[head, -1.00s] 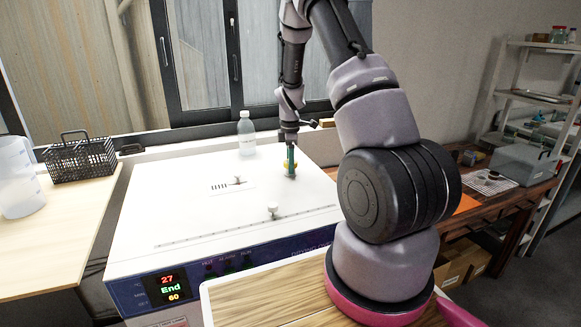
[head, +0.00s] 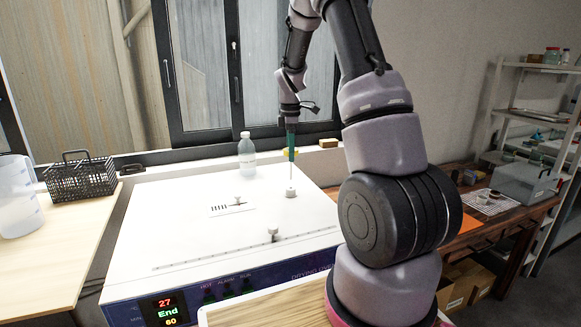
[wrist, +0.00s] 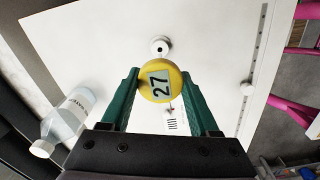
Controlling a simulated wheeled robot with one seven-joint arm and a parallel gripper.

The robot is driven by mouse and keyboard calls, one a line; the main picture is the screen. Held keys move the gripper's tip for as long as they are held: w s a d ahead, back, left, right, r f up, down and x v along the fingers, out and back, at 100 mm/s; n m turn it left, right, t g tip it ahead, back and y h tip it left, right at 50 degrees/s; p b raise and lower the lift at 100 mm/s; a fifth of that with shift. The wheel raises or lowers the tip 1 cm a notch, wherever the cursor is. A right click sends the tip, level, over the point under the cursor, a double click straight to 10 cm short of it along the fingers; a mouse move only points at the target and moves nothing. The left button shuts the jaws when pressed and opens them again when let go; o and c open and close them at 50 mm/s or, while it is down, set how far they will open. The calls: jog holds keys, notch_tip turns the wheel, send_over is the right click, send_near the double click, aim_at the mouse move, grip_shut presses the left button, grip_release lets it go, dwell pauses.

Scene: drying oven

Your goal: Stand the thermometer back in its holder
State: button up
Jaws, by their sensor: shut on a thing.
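The thermometer has a round yellow head (head: 290,152) and a thin probe pointing down. In the wrist view its yellow head (wrist: 160,82) shows a display reading 27. My gripper (head: 290,146) is above the back right part of the oven top, its green fingers shut on the yellow head from both sides. The holder (head: 290,193) is a small white round piece on the oven top, under the probe. In the wrist view the holder (wrist: 160,46) shows a dark centre beyond the yellow head. I cannot tell whether the probe tip is in the holder or just above it.
The white oven top (head: 165,225) also carries two knob-like pieces, one by the vent marks (head: 238,201) and one on the slotted scale (head: 273,233). A clear bottle (head: 246,155) stands at its back edge. A black basket (head: 80,180) is on the left bench.

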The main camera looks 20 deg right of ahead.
notch_tip(320, 180, up, 16)
dwell(1.1)
jog(key=shift+f, duration=0.1)
